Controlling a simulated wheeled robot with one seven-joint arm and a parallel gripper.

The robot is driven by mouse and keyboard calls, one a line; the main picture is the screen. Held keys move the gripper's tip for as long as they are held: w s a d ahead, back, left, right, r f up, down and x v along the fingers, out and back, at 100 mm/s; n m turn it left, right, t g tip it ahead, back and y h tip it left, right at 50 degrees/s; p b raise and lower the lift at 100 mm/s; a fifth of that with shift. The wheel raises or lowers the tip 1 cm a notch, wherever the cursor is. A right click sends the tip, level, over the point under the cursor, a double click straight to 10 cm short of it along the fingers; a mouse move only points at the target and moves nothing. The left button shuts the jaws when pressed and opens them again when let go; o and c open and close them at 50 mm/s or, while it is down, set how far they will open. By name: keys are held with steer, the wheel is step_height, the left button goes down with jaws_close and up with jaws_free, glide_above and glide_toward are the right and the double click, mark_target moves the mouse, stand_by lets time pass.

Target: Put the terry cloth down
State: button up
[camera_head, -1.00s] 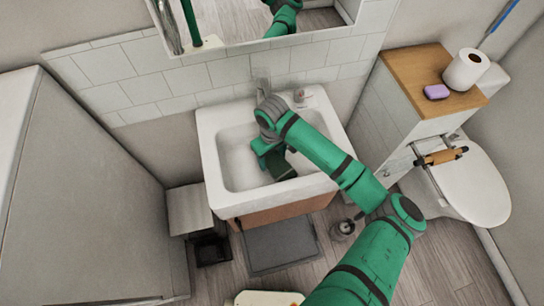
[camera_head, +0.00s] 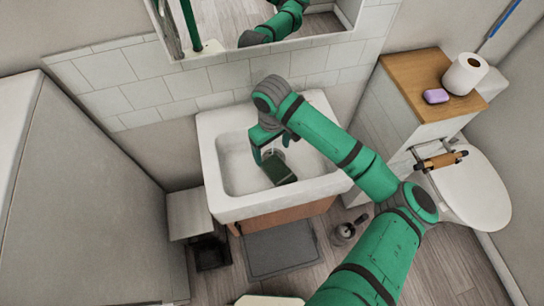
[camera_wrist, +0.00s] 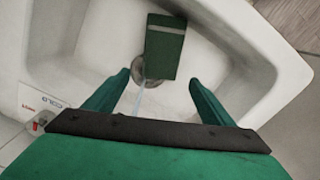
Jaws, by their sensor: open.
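The terry cloth (camera_head: 279,168) is a dark green folded block lying in the white sink basin (camera_head: 236,172). In the wrist view the cloth (camera_wrist: 164,46) rests in the basin beside the drain (camera_wrist: 140,72), beyond my fingertips. My gripper (camera_head: 271,150) is over the basin, behind and above the cloth and apart from it. In the wrist view my gripper (camera_wrist: 158,85) has its two fingers spread wide with nothing between them but the basin and a thin pale streak like running water.
The sink's front rim (camera_head: 285,200) stands between the basin and the floor. A cabinet with a wooden top (camera_head: 412,75) holds a toilet roll (camera_head: 465,73) and a purple soap (camera_head: 436,96). A toilet (camera_head: 475,195) is at the right. The tap is mostly hidden by my arm.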

steer(key=shift+r, duration=1.9)
